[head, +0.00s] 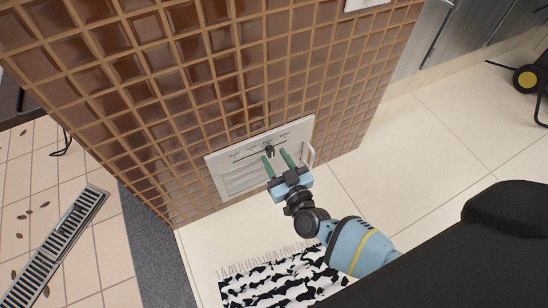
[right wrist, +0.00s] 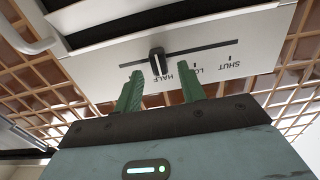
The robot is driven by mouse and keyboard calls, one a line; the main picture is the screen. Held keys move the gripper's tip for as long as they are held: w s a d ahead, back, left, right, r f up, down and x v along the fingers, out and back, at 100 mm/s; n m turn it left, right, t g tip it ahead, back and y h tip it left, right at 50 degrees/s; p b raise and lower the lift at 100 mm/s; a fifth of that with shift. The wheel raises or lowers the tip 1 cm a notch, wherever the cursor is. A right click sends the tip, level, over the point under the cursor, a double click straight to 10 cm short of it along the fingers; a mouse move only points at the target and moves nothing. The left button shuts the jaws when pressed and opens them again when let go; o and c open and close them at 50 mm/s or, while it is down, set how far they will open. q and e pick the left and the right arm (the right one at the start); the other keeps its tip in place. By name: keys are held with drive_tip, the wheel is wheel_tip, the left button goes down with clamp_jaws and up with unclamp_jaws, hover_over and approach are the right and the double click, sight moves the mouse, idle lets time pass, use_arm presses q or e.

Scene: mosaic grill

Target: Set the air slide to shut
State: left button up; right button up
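The air slide is a white panel (head: 235,160) with louvres, set low in the brown tiled wall. Its dark knob (head: 268,150) stands in a horizontal slot; in the right wrist view the knob (right wrist: 157,62) is near the HALF label, away from the SHUT label (right wrist: 226,62). The view there is upside down, with SHUT to the right. My right gripper (head: 276,157) is open, its two green fingers (right wrist: 159,88) just short of the knob, one to each side in the picture. I cannot tell whether either touches it. My left gripper is not in view.
A white handle (head: 308,155) sticks out at the panel's right end, close to my right gripper. A black-and-white rug (head: 285,278) lies on the floor below. A floor grate (head: 55,245) is at the left. The pale tiled floor at the right is mostly clear.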

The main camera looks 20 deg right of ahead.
drive_tip(key=shift+w, duration=0.6)
clamp_jaws()
drive_tip(key=shift+a, duration=0.1)
